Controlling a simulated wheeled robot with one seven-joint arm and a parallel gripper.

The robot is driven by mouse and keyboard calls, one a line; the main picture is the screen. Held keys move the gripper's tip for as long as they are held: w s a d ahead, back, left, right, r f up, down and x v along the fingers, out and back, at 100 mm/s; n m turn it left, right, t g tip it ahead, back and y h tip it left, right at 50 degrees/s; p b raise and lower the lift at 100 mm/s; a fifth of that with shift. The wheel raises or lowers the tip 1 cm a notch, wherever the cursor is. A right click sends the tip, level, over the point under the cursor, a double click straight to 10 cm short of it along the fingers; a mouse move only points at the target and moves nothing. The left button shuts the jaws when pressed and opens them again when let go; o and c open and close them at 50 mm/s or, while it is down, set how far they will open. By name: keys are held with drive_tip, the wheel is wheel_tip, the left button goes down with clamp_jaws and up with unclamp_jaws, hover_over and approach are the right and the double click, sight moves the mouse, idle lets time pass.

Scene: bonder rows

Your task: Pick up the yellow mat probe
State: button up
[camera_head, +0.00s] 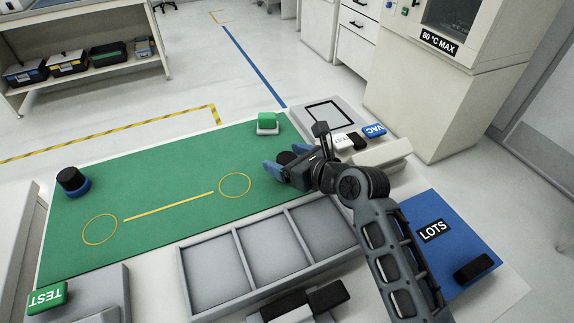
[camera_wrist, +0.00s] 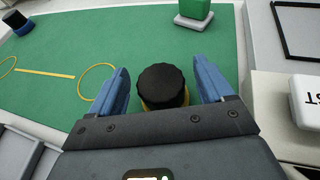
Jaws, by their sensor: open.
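The yellow mat probe (camera_wrist: 165,88) shows in the wrist view as a black knobbed cap over a yellow base. It sits between the blue fingers of my gripper (camera_wrist: 168,85), with a gap on each side. In the head view my gripper (camera_head: 283,165) is at the right end of the green mat (camera_head: 150,170), around the probe's dark top (camera_head: 287,157); the probe's yellow part is hidden there. My gripper is open. Its palm hides the probe's near lower side in the wrist view.
A black-topped blue probe (camera_head: 72,181) stands at the mat's left. A green block on a grey base (camera_head: 267,123) stands at the mat's back edge. A grey three-part tray (camera_head: 215,275) lies in front. White and blue labelled blocks (camera_head: 374,131) are at right. The mat's middle is clear.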

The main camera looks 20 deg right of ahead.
drive_tip(key=c, duration=1.2)
drive_tip(key=shift+c, duration=0.6)
drive_tip(key=shift+r, duration=0.1)
